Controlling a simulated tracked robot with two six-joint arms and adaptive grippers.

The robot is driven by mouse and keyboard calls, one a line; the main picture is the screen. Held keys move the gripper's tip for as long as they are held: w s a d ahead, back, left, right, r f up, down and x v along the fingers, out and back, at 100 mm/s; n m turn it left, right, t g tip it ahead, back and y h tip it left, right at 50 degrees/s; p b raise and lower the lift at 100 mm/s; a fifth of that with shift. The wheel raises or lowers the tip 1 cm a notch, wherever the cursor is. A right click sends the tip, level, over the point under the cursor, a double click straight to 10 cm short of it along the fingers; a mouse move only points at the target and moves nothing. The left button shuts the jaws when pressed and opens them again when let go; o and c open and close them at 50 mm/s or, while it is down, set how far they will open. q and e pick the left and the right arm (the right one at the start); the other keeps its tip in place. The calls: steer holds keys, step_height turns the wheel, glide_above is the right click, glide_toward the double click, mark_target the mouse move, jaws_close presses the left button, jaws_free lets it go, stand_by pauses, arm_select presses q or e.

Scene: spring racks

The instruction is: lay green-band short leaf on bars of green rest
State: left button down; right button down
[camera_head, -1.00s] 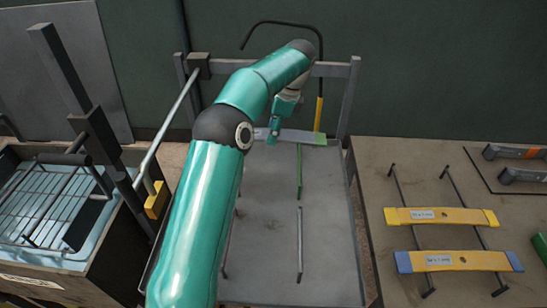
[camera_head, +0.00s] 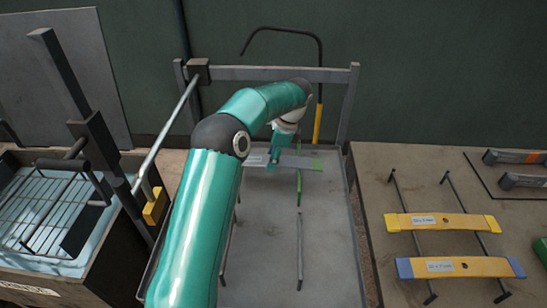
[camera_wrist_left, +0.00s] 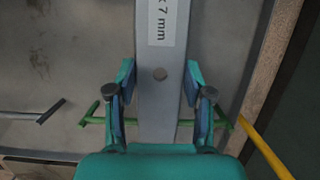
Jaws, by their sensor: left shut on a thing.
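The short leaf is a grey strip with a green end (camera_head: 318,164) and a white label; it lies crosswise over the far part of the grey tray. My left gripper (camera_head: 281,153) is shut on it. In the left wrist view the leaf (camera_wrist_left: 159,105) runs between the two fingers (camera_wrist_left: 160,92). A green bar (camera_head: 299,188) of the green rest runs from under the leaf toward the near side. It shows on both sides of the leaf in the left wrist view (camera_wrist_left: 93,119). Whether leaf and bar touch, I cannot tell. My arm hides the tray's left part. My right gripper is out of view.
Bare grey bars (camera_head: 300,250) stand nearer on the tray (camera_head: 265,270). A frame with a black hook and yellow handle (camera_head: 318,125) is behind. Two yellow leaves (camera_head: 441,222) lie on bars at the right. A bath with a wire basket (camera_head: 40,210) is at the left.

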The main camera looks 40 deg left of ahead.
mark_target(284, 160)
arm_select(q)
steer(key=shift+f, duration=0.35)
steer(key=shift+c, duration=2.2)
jaws_free()
steer(key=shift+r, duration=0.6)
steer(key=p+v, duration=0.2)
steer(key=v, duration=0.9)
steer(key=shift+r, duration=0.3)
steer(key=shift+d, duration=0.1)
